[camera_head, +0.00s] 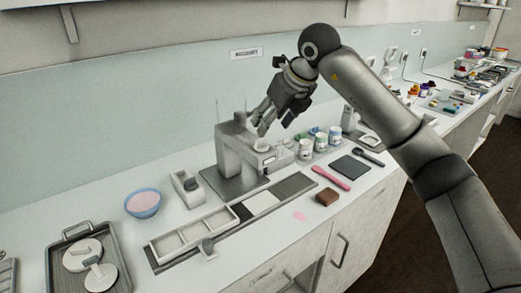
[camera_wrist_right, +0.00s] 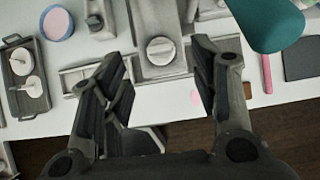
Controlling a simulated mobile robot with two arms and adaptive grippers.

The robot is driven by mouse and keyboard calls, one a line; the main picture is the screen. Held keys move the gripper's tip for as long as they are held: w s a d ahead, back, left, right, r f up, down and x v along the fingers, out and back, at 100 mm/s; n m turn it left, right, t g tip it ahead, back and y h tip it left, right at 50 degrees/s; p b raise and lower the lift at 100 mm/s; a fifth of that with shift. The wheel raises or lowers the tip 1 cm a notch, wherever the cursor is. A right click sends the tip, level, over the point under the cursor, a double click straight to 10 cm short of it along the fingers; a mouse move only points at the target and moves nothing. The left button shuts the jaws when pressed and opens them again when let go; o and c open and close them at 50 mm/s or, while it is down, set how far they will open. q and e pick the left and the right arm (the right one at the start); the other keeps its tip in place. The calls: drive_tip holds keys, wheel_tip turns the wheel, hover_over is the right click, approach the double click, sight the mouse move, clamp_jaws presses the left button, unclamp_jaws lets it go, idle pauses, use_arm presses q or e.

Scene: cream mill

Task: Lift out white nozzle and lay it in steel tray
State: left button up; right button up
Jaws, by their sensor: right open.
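My right gripper (camera_head: 262,122) is open and empty above the grey mill (camera_head: 235,158), its fingers pointing down. In the right wrist view its fingers (camera_wrist_right: 160,52) stand apart on either side of the mill's head, with a pale round knob-like part (camera_wrist_right: 161,50) between them. I cannot tell whether this part is the white nozzle. A grey metal tray (camera_head: 57,262) with a handle stands at the front left, holding two white round pieces (camera_head: 101,277). The tray also shows in the right wrist view (camera_wrist_right: 17,96). My left gripper is out of view.
A blue bowl of pink cream (camera_head: 143,203) and a small grey device (camera_head: 187,187) stand left of the mill. A compartmented holder (camera_head: 194,234) lies in front. Jars (camera_head: 305,149), a pink spatula (camera_head: 331,178) and a brown block (camera_head: 327,197) are right.

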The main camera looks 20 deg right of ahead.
sight(262, 140)
drive_tip(key=shift+x, duration=0.95)
drive_tip(key=shift+w+a+f+p, duration=0.15)
drive_tip(key=shift+f+p, duration=0.3)
drive_tip(key=shift+f, duration=0.1)
drive_tip(key=x, duration=0.1)
drive_tip(key=p+x, duration=0.1)
drive_tip(key=x, duration=0.1)
drive_tip(key=shift+s+f, duration=0.2)
drive_tip(key=shift+f, duration=0.05)
drive_tip(key=shift+w+f, duration=0.3)
drive_tip(key=shift+f, duration=0.1)
drive_tip(key=c, duration=1)
